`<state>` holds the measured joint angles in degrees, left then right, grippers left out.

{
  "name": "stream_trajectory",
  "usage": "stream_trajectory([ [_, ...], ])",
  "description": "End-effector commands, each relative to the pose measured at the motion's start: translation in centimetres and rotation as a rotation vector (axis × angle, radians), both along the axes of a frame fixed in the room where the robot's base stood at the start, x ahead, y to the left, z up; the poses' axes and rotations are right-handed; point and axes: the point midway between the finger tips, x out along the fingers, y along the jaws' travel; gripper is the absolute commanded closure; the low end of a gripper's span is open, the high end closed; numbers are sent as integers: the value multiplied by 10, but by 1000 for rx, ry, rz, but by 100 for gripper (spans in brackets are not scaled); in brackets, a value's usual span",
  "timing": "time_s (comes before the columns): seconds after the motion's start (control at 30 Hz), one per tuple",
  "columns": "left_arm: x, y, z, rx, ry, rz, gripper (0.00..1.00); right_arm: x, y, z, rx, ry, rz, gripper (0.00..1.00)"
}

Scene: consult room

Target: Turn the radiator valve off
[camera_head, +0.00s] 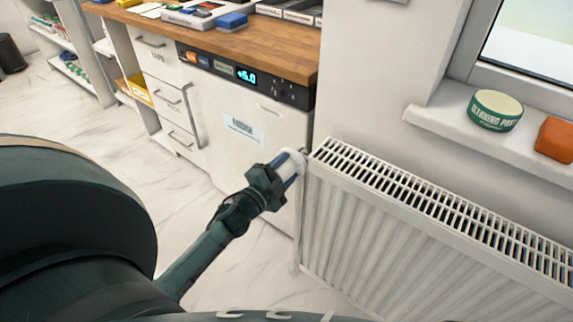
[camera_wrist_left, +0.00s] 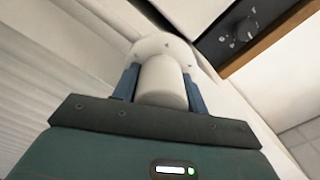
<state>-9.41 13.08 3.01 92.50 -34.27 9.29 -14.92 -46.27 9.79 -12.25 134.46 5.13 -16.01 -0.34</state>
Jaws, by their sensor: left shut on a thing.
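The radiator valve (camera_head: 294,157) is a white rounded knob at the upper left corner of the white radiator (camera_head: 345,215). My left gripper (camera_head: 284,178) reaches it from the lower left. In the left wrist view the valve's white cylindrical head (camera_wrist_left: 163,82) sits between the two blue fingers of my left gripper (camera_wrist_left: 160,85), which are shut on it. A wider white collar with small dark marks shows behind the head. Whether the valve is on or off cannot be told. My right gripper is in neither view.
A white cabinet with a dark panel (camera_head: 245,77) under a wooden worktop (camera_head: 255,48) stands close behind the valve. A windowsill (camera_head: 440,118) above the radiator holds a green tin (camera_head: 495,111) and an orange block (camera_head: 555,139). The floor (camera_head: 90,130) to the left is clear.

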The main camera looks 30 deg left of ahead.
Motion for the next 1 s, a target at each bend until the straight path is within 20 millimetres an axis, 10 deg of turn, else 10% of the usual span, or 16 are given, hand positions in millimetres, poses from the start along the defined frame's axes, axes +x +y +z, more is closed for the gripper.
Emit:
stream_trajectory([
  [0.67, 0, 0, 1, -57, 3, -1, 80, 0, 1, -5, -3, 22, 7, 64],
  [0.7, 0, 0, 1, -57, 3, 0, 54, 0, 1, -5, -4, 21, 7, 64],
  [1.0, 0, 0, 0, -56, 3, 0, 36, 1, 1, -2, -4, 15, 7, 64],
])
